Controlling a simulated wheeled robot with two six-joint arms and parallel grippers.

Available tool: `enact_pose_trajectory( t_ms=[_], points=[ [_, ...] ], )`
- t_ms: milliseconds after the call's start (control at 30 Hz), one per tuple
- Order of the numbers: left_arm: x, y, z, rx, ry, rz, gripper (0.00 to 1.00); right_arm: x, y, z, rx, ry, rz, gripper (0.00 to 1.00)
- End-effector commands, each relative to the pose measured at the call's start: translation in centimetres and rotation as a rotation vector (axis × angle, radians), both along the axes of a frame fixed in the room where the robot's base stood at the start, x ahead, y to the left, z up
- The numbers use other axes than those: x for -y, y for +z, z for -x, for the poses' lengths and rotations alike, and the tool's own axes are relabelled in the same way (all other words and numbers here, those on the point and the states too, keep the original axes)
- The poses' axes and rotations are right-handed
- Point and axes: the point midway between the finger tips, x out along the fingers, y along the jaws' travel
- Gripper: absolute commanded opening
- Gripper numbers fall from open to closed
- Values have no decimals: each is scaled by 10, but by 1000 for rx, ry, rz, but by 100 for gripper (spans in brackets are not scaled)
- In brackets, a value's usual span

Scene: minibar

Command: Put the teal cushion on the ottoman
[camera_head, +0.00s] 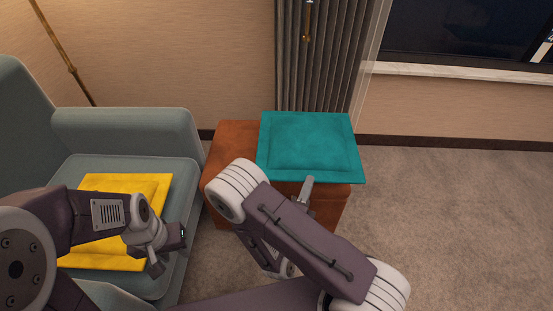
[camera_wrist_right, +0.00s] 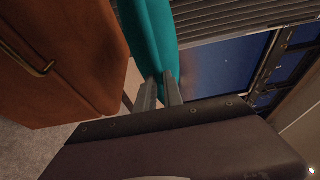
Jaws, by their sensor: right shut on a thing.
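My right gripper (camera_head: 307,188) is shut on the cushion's near edge. The right wrist view shows the cushion (camera_wrist_right: 152,35) edge-on between its two fingers (camera_wrist_right: 160,92), beside the ottoman's side (camera_wrist_right: 75,60). A narrow gap shows between cushion and ottoman near the fingers; contact farther back cannot be told. My left gripper (camera_head: 170,252) is open and empty above the sofa's front edge.
A grey-green sofa (camera_head: 130,130) with a yellow cushion (camera_head: 100,190) stands left of the ottoman. A grey curtain (camera_head: 320,60) hangs behind the ottoman. Carpet (camera_head: 450,210) to the right is clear. A brass lamp pole (camera_head: 65,55) stands behind the sofa.

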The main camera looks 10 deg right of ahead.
Motion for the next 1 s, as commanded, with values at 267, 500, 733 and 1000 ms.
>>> enact_pose_trajectory(
  t_ms=[267, 500, 733, 1000],
  points=[
    [0, -26, 0, 0, 0, 0, 36, -18, -30, -33, 8, -1, -7, 0],
    [0, -61, 0, 0, 0, 0, 36, -48, -65, -87, 7, -1, -4, 0],
    [0, -65, 0, 0, 0, 0, 36, -57, -69, -103, 2, 0, 0, 0],
    [0, -98, 0, 0, 0, 0, 36, -56, -110, -102, 1, 0, 1, 0]
  ],
)
